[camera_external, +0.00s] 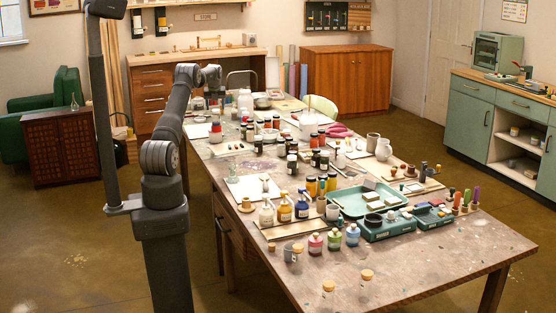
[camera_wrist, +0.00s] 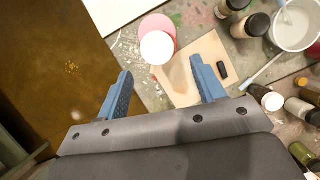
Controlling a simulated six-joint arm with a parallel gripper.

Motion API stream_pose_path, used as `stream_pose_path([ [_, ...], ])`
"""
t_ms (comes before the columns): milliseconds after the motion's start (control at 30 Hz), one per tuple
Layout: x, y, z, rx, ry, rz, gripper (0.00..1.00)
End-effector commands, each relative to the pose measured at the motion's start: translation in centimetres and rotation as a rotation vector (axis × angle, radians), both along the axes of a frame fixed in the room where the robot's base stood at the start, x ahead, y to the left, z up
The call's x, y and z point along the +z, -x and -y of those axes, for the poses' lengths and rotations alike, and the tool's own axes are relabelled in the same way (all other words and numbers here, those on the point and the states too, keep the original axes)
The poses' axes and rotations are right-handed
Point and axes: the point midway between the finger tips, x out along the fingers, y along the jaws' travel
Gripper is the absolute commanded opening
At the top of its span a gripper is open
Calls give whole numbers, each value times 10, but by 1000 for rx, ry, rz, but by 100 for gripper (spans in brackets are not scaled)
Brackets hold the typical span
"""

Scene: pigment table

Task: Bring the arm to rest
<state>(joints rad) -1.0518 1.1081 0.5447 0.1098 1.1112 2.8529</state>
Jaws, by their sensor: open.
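My gripper (camera_wrist: 157,88) is open and empty in the wrist view, its two blue fingers spread apart. It hangs above the left edge of the long pigment table (camera_external: 400,280). Beyond the fingers a pale board (camera_wrist: 180,75) lies on the table, with a small black block (camera_wrist: 222,70) on it near the right finger. A round white-topped thing (camera_wrist: 157,47) and a pink disc (camera_wrist: 156,27) are at the board's upper left. In the external view my arm reaches over the table's far part, and the gripper itself is hard to make out there.
Several dark jars (camera_wrist: 250,26) and a clear bowl (camera_wrist: 296,25) stand to the right of my gripper. Bottles, jars and a green tray (camera_external: 340,203) crowd the table. Brown floor (camera_wrist: 60,60) is open left of the table edge. A wooden cabinet (camera_external: 350,78) stands behind.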

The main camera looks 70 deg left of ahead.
Motion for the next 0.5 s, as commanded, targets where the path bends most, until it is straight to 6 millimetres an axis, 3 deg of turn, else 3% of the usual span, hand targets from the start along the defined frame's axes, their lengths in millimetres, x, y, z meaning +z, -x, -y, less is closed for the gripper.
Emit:
stream_pose_path([
  [167,33,3,13,0,-3,2,63],
  [200,16,2,8,0,4,-2,63],
  [500,-35,-4,-13,-1,2,-1,63],
])
